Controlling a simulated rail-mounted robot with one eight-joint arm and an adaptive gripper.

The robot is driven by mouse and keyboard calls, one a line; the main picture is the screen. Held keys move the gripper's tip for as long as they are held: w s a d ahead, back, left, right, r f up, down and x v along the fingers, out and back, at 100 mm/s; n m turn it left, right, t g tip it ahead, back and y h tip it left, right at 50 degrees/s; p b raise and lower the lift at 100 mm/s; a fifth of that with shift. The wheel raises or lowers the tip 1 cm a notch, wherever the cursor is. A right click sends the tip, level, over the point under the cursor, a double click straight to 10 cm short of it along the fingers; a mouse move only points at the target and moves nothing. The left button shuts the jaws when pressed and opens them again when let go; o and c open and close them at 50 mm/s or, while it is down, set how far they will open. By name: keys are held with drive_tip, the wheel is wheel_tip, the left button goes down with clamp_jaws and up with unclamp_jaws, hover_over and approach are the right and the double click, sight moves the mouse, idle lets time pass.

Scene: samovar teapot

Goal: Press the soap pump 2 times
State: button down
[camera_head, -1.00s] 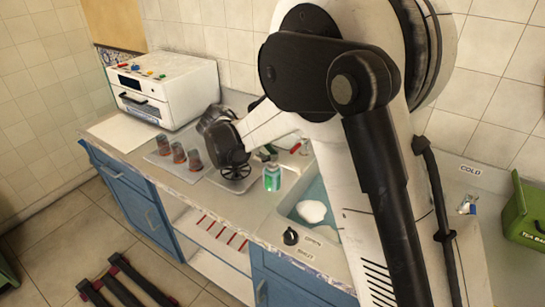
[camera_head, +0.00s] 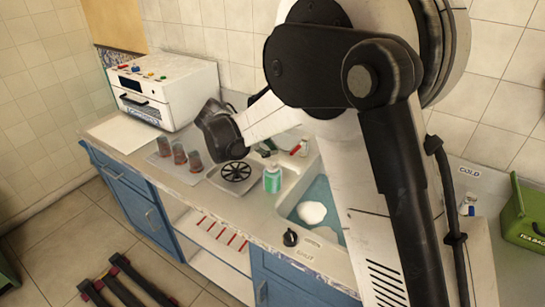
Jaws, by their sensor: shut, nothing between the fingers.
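The soap pump (camera_head: 272,179) is a small pale green bottle standing upright on the counter, left of the sink. My gripper (camera_head: 224,142) is the dark shape at the end of my arm, above the counter. It is up and left of the bottle in the picture, apart from it. It is shut and empty; its fingertips are too dark and small to make out.
A round black grate (camera_head: 236,172) lies on a grey tray left of the bottle. Several cups (camera_head: 179,154) stand on a mat further left, before a white oven (camera_head: 163,88). The sink (camera_head: 333,199) holds a white thing (camera_head: 311,212). A green bin (camera_head: 525,212) stands at right.

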drive_tip(key=shift+r, duration=0.1)
drive_tip(key=shift+r+p, duration=1.05)
drive_tip(key=shift+r, duration=1.45)
drive_tip(key=shift+d, duration=0.1)
